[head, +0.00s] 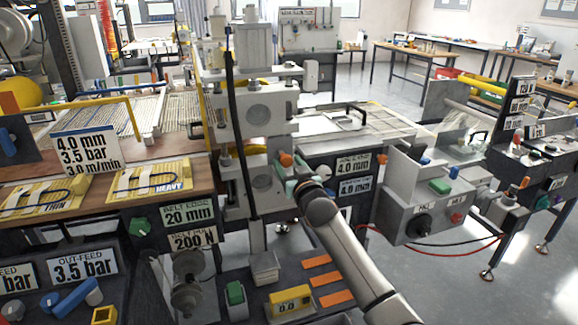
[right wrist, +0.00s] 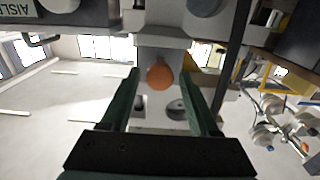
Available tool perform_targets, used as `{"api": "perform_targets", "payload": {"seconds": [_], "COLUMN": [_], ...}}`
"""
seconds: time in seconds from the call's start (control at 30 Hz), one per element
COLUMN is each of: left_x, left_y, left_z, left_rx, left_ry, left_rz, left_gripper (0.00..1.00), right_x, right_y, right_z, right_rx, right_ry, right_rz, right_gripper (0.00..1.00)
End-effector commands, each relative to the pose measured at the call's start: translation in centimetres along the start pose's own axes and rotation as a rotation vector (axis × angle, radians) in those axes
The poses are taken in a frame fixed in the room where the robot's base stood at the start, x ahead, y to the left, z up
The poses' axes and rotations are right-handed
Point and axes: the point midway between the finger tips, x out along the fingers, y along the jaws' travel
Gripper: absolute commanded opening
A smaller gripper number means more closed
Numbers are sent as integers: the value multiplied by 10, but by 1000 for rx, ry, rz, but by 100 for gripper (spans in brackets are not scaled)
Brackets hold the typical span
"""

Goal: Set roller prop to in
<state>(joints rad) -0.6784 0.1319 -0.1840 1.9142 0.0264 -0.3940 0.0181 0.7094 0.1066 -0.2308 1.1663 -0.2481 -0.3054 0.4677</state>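An orange round knob (head: 285,159) sits on the front of the grey roller stand (head: 262,112). I take it to be the roller prop's handle, but no label on it can be read. My right gripper (head: 281,176) is at the stand, just below and beside the knob in the head view. In the right wrist view the knob (right wrist: 160,76) shows between the two dark green fingers (right wrist: 161,84). The fingers are spread with a gap on each side of it, and the gripper is open and empty. Whether the knob is within fingertip reach is unclear. My left gripper is out of view.
A black cable (head: 237,140) hangs down the stand, left of my gripper. A grey control box (head: 425,195) with green and red buttons stands to the right. A yellow "0.0" readout (head: 290,301) and a green button (head: 235,293) lie below.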

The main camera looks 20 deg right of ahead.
Motion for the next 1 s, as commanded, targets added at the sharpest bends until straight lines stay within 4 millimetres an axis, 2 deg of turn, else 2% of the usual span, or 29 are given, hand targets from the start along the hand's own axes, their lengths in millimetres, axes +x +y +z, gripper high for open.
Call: {"api": "perform_targets", "payload": {"seconds": [0.07,0.47,0.67,1.0], "left_x": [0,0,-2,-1], "left_y": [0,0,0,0], "left_z": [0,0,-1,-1], "left_rx": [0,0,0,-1], "left_ry": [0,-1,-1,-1], "left_rz": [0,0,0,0], "left_gripper": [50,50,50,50], "right_x": [0,-6,-28,-80], "right_y": [0,0,0,0], "right_z": [0,1,1,1], "right_rx": [0,-1,0,0], "right_ry": [0,-1,0,0], "right_rz": [0,0,-1,-2], "right_gripper": [72,72,72,72]}}
